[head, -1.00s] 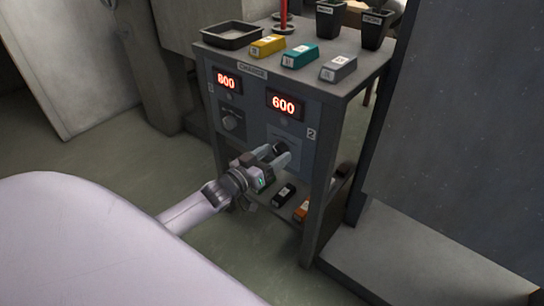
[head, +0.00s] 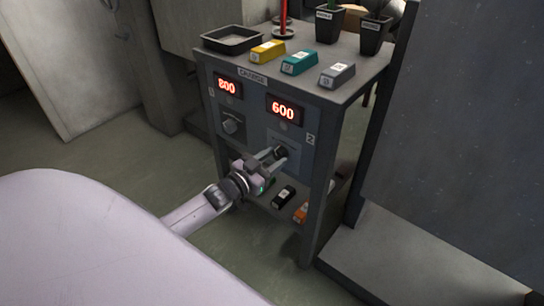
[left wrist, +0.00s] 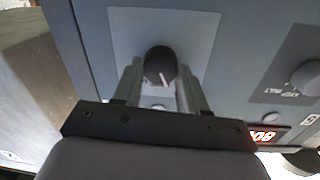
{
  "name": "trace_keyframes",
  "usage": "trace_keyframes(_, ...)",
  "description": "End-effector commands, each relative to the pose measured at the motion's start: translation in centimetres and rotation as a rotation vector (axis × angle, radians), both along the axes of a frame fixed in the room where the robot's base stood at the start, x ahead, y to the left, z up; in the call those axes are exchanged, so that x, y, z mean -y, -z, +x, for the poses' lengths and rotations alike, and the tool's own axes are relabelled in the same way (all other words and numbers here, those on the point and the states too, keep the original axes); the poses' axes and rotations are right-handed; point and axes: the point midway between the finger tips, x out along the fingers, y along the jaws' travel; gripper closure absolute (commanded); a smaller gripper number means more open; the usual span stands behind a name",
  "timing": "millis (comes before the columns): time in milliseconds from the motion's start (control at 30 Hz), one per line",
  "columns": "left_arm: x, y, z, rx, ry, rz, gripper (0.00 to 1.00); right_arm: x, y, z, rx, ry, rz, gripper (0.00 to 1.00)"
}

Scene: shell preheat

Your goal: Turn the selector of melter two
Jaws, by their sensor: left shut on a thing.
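The dark round selector knob (head: 281,152) of melter two sits on the right-hand panel, under a red display (head: 284,109) reading 600 and beside the label 2. My left gripper (head: 276,157) is shut on this knob. In the left wrist view the knob (left wrist: 160,66) shows between my two fingers (left wrist: 160,86), with a pale pointer line on its face, slightly tilted. The fingers hide part of the knob's sides and the panel marks in the head view. My right gripper is not in view.
Melter one's knob (head: 232,124) and its display (head: 228,86) reading 800 are to the left. On top stand a black tray (head: 232,39), yellow (head: 268,51), teal (head: 299,63) and grey (head: 337,76) blocks. Black (head: 284,196) and orange (head: 302,211) blocks lie on the shelf below.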

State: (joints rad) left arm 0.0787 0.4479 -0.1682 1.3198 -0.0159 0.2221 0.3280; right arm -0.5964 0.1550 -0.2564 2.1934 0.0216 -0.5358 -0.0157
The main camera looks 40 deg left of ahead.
Motion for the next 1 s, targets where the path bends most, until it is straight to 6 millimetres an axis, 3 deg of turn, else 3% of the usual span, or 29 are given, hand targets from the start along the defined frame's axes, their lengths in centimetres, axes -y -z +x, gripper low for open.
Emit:
trace_keyframes(500, 0.1, 0.0, -0.1, 0.027, 0.002, 0.363, 0.89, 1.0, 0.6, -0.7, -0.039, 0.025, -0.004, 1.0)
trace_keyframes(1000, 0.1, 0.1, -0.1, 0.033, 0.002, 0.448, 0.89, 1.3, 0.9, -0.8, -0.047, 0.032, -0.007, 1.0)
